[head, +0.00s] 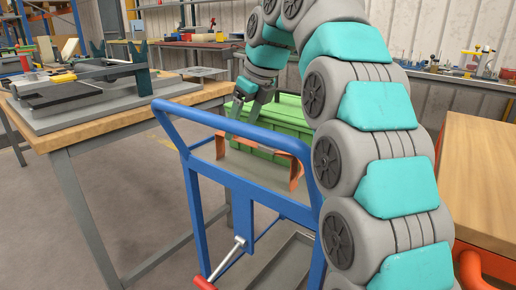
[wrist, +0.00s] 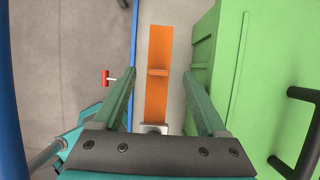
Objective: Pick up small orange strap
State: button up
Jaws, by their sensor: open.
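The orange strap (wrist: 158,100) lies lengthwise in the wrist view, a flat strip with a raised cross piece near its middle. In the head view the strap (head: 297,172) shows as a thin bent band with ends turned down, partly hidden behind the blue cart rail. My gripper (wrist: 160,68) is open, with one finger on each side of the strap in the picture and clear gaps between. In the head view my gripper (head: 246,112) points down over the cart beside the green crate. How high it is above the strap I cannot tell.
The blue cart's rail (head: 232,138) runs in front of the strap. The green crate (wrist: 232,60) is close beside my right finger. A red-ended lever (head: 205,283) sticks out low on the cart. A wooden workbench (head: 80,128) with a fixture stands left.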

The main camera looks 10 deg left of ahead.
send_over(235, 164)
jog(key=shift+s+f, duration=0.1)
jog(key=shift+f, duration=2.45)
jog(key=shift+c, duration=0.2)
grip_shut()
